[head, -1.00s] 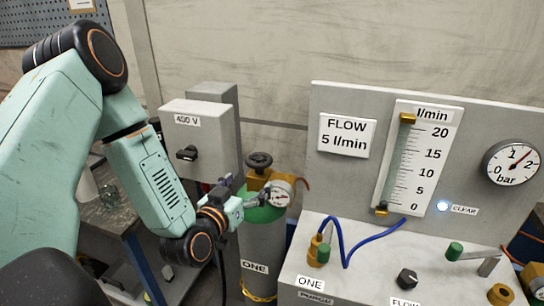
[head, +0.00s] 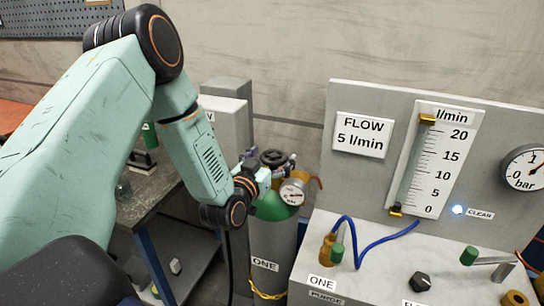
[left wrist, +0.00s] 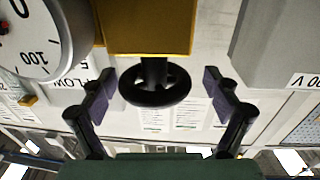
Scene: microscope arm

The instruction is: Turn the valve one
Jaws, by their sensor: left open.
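The black round handwheel (head: 273,157) tops the green-shouldered grey cylinder labelled ONE (head: 272,238). In the left wrist view the handwheel (left wrist: 155,85) hangs on its stem from the brass valve body (left wrist: 148,28). My left gripper (head: 269,163) is at the handwheel. In the left wrist view my left gripper (left wrist: 158,88) is open, with one finger on each side of the wheel and a visible gap to both. A white round gauge (head: 292,192) sits beside the valve; it also shows close up in the left wrist view (left wrist: 28,38). My right gripper is out of view.
A grey switch box (head: 228,115) stands behind my left arm. To the right is a grey panel with a FLOW 5 l/min sign (head: 362,134), a flow tube (head: 412,165) and a bench with a blue hose (head: 375,243). A workbench (head: 150,185) stands at left.

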